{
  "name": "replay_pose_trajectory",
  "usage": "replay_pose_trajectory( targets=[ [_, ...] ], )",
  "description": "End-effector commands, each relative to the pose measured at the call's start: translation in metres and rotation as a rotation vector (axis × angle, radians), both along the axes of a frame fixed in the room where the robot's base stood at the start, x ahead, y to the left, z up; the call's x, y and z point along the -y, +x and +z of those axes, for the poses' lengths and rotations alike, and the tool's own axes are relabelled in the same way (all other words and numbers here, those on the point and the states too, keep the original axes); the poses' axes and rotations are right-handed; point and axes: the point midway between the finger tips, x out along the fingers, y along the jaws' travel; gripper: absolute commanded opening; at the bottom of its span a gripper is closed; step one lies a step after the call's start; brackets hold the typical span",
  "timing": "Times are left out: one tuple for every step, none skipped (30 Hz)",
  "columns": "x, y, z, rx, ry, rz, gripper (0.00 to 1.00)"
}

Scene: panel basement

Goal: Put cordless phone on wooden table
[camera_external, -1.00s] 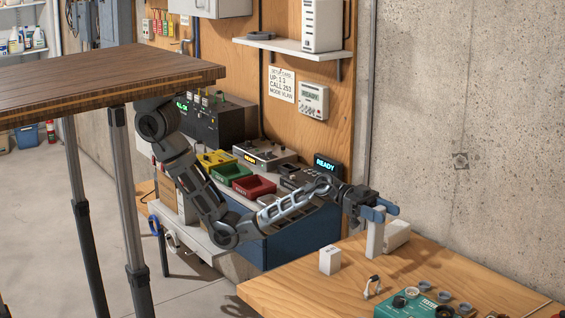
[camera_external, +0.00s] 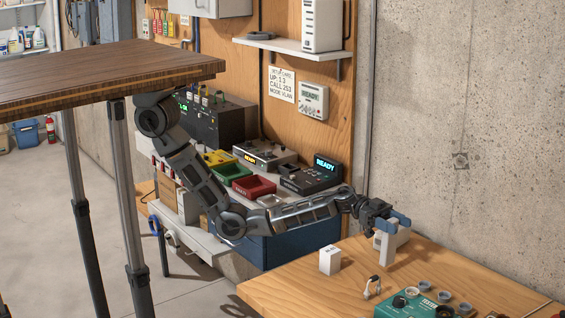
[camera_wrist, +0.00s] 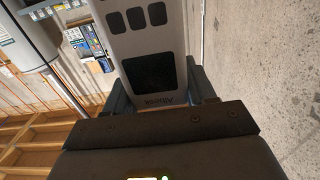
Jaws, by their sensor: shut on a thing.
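The cordless phone (camera_external: 387,250) is pale grey and upright, with its lower end over the light wooden table (camera_external: 290,290) at lower right. I cannot tell whether it touches the tabletop. My gripper (camera_external: 391,221) is shut on its upper part. The wrist view shows the phone (camera_wrist: 154,50) with dark keys and a dark square, held between the fingers of my gripper (camera_wrist: 163,92).
A white box (camera_external: 330,260), a small metal-and-white item (camera_external: 372,287) and a green device with knobs (camera_external: 412,303) are on the light table. A concrete wall (camera_external: 470,100) rises behind. A dark-topped table (camera_external: 100,75) stands at left. A bench holds coloured bins (camera_external: 254,187).

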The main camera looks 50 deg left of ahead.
Motion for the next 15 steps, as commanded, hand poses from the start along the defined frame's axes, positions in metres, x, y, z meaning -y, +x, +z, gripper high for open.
replay_pose_trajectory(
  targets=[
    [0.0,-0.001,-0.007,-0.005,0.003,-0.001,0.0],
    [0.0,-0.001,-0.012,-0.005,0.002,-0.001,0.0],
    [0.0,-0.001,-0.017,-0.004,0.002,0.0,0.0],
    [0.0,-0.001,-0.021,-0.005,0.003,0.0,0.0],
    [0.0,-0.001,-0.024,-0.004,0.002,-0.001,0.0],
    [0.0,-0.001,-0.027,-0.003,0.001,-0.001,0.0],
    [0.0,-0.001,-0.028,-0.003,0.0,0.0,0.0],
    [0.0,-0.001,-0.029,-0.002,0.0,0.0,0.0],
    [0.0,-0.001,-0.03,-0.001,0.0,0.0,0.0],
    [0.0,-0.001,-0.03,-0.001,0.0,0.0,0.0],
    [0.0,-0.001,-0.03,-0.001,0.0,0.0,0.0],
    [0.0,-0.001,-0.03,-0.001,0.0,0.0,0.0],
    [0.0,-0.001,-0.03,-0.001,0.0,0.0,0.0],
    [0.0,-0.001,-0.03,-0.001,0.0,0.0,0.0],
    [0.0,-0.001,-0.03,-0.001,0.0,0.0,0.0]
  ],
)
